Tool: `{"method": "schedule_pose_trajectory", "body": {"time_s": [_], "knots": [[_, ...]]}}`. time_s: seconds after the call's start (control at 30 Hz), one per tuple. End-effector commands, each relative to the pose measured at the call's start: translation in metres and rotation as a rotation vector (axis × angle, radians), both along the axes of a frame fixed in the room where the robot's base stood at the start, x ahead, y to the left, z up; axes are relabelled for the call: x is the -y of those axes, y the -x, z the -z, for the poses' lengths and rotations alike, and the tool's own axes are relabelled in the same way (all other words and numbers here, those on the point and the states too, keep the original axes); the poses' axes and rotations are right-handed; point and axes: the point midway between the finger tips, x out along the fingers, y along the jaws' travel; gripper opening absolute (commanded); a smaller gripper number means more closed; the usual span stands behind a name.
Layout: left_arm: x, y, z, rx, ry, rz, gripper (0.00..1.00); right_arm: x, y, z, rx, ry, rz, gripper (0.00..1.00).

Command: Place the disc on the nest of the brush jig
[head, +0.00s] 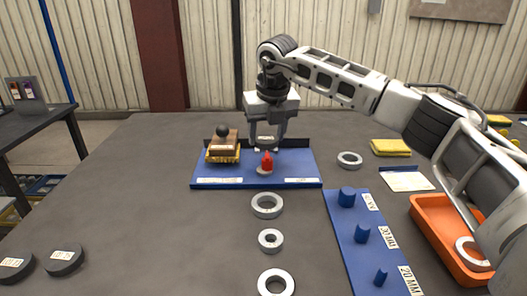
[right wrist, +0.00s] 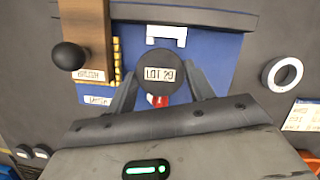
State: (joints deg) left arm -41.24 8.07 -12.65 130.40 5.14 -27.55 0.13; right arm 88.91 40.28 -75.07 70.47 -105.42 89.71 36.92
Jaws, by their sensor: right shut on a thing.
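My right gripper (head: 265,143) is shut on a dark round disc, above the blue board of the brush jig (head: 298,168). In the right wrist view the disc (right wrist: 160,58) faces the camera between the fingers, with a "LOT 29" label. A brown brush (head: 223,146) with a black knob and yellow bristles sits at the board's left. A red piece (head: 267,161) stands on a pale round base near the board's middle, below the gripper; the disc partly hides it in the right wrist view. I cannot make out the nest clearly. My left gripper is not in view.
Several grey rings (head: 267,205) lie in front of the board. A blue peg board (head: 352,232) and an orange tray (head: 430,228) stand on the right. Two dark labelled discs (head: 65,258) lie at front left. The table's left middle is clear.

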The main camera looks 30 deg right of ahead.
Motion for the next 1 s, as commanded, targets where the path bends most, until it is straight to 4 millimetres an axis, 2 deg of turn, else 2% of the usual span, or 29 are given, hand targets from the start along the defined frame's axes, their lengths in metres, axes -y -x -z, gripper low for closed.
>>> {"method": "schedule_pose_trajectory", "body": {"time_s": [0.03,0.13,0.57,0.6,0.67,1.0], "knots": [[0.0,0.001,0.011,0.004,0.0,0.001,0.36,0.006,0.001,0.023,-0.014,0.006,0.007,0.19],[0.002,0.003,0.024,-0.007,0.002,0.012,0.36,0.005,0.001,0.04,-0.013,0.006,0.005,0.19],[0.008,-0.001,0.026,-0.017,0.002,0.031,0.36,0.004,0.001,0.043,-0.011,0.005,0.005,0.19],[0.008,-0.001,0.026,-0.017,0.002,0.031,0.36,0.004,0.001,0.043,-0.013,0.006,0.004,0.61],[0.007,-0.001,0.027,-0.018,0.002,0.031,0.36,0.004,0.002,0.043,-0.013,0.006,0.005,0.74],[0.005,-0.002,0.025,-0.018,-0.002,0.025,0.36,0.004,0.001,0.038,-0.012,0.005,0.005,0.74]]}}
